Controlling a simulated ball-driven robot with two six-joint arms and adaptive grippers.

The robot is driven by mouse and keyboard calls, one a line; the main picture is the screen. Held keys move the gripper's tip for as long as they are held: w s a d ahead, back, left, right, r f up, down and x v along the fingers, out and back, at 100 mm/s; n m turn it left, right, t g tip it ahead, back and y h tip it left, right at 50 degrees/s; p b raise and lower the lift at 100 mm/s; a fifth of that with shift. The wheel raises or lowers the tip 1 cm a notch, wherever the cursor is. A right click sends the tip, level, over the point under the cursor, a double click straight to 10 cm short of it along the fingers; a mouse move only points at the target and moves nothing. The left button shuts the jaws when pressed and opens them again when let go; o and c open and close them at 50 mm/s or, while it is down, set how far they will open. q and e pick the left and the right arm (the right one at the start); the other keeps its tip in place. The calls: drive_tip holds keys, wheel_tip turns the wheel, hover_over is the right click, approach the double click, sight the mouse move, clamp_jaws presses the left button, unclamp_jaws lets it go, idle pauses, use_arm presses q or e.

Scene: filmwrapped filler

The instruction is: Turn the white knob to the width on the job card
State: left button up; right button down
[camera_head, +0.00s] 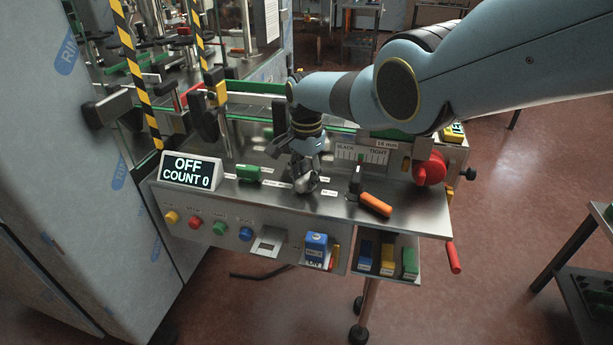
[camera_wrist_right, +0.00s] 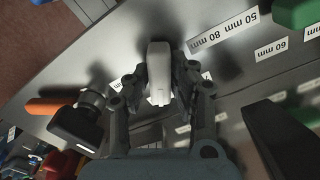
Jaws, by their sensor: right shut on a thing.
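The white knob (camera_wrist_right: 158,72) stands on the steel panel, seen in the right wrist view. My right gripper (camera_wrist_right: 160,92) is shut on it, with one finger on each side. In the head view my right gripper (camera_head: 304,178) points down at the panel and mostly hides the knob. Width labels lie near the knob: 80 mm (camera_wrist_right: 203,42), 50 mm (camera_wrist_right: 238,28) and 60 mm (camera_wrist_right: 270,49). I cannot pick out the job card for certain. My left gripper is not in view.
A display (camera_head: 191,171) reads OFF, COUNT 0. A green handle (camera_head: 248,173) is left of my gripper. An orange handle (camera_head: 375,205) and a red knob (camera_head: 430,169) are to its right. Coloured buttons line the front. A slack-tight scale (camera_head: 361,154) stands behind.

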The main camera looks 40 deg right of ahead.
sight(306, 176)
idle(0.5)
drive_tip(key=c, duration=1.2)
unclamp_jaws()
drive_tip(key=shift+o, duration=0.2)
drive_tip(key=shift+r, duration=0.1)
wheel_tip(306, 176, up, 12)
